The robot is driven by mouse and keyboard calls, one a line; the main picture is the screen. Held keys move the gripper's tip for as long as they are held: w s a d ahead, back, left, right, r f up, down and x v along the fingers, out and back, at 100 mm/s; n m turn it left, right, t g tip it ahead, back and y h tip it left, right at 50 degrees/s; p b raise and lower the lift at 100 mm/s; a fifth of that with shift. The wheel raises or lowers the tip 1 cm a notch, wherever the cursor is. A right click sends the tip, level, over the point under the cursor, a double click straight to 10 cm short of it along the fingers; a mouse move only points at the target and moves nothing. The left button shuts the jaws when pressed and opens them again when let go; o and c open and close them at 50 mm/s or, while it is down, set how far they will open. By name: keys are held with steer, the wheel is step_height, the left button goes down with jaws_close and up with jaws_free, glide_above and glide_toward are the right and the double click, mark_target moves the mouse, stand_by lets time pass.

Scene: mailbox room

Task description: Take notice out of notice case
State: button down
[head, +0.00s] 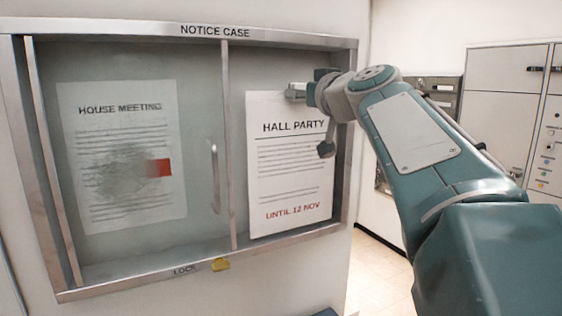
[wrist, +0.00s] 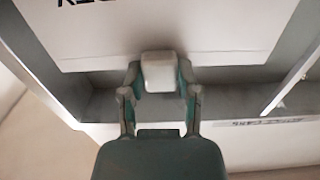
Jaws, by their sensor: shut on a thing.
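The notice case (head: 292,41) hangs on the wall, with a metal frame. Its left half is behind hazy glass with an upright handle (head: 215,178). The HALL PARTY notice (head: 290,190), marked UNTIL 12 NOV, hangs in the right half, which looks uncovered. The HOUSE MEETING notice (head: 125,190) is behind the glass at left, with a dark smudge and a red patch. My gripper (wrist: 160,84) is at the top edge of the HALL PARTY notice, shut on a small pale block (wrist: 160,68). The wrist view shows that notice upside down, partly hidden by the block.
The case's right frame edge (head: 349,190) is close to my arm. Grey mailbox cabinets (head: 505,100) stand at the right. Open floor (head: 377,275) shows below them.

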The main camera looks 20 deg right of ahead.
steer(key=s, duration=0.4)
steer(key=shift+s, duration=0.4)
